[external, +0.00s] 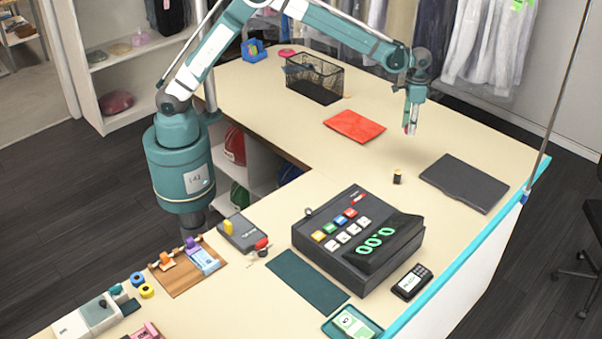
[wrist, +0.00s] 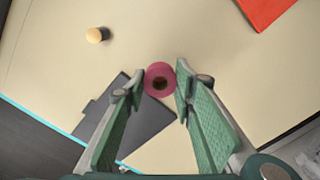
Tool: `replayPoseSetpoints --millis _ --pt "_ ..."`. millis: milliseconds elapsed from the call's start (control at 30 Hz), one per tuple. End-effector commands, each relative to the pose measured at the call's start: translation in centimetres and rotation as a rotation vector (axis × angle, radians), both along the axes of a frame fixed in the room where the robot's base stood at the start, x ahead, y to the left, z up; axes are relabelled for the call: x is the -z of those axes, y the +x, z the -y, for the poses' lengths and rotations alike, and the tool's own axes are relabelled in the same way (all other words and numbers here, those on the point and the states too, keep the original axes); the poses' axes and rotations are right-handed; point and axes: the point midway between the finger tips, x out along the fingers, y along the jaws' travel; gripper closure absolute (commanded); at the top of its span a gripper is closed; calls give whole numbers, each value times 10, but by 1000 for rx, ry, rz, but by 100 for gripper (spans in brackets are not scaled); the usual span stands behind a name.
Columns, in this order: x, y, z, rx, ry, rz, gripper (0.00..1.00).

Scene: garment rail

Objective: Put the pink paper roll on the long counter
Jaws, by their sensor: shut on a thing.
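In the external view my gripper (external: 411,112) points down over the beige counter (external: 390,150), and only a small pink bit of the roll (external: 407,130) shows below the fingers. The roll appears to be above the counter, to the right of the red folder (external: 355,125). The exact gap below it is hard to tell.
A wire basket (external: 315,80) stands at the back left and a cash register (external: 358,240) in front. Bare counter lies around the red folder. Garments (external: 490,45) hang behind.

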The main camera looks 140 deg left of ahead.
Motion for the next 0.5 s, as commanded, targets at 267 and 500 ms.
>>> replayPoseSetpoints --millis 267,500 --pt "1 -62 -75 -92 0 0 82" --pt "1 -120 -133 -169 0 0 82"
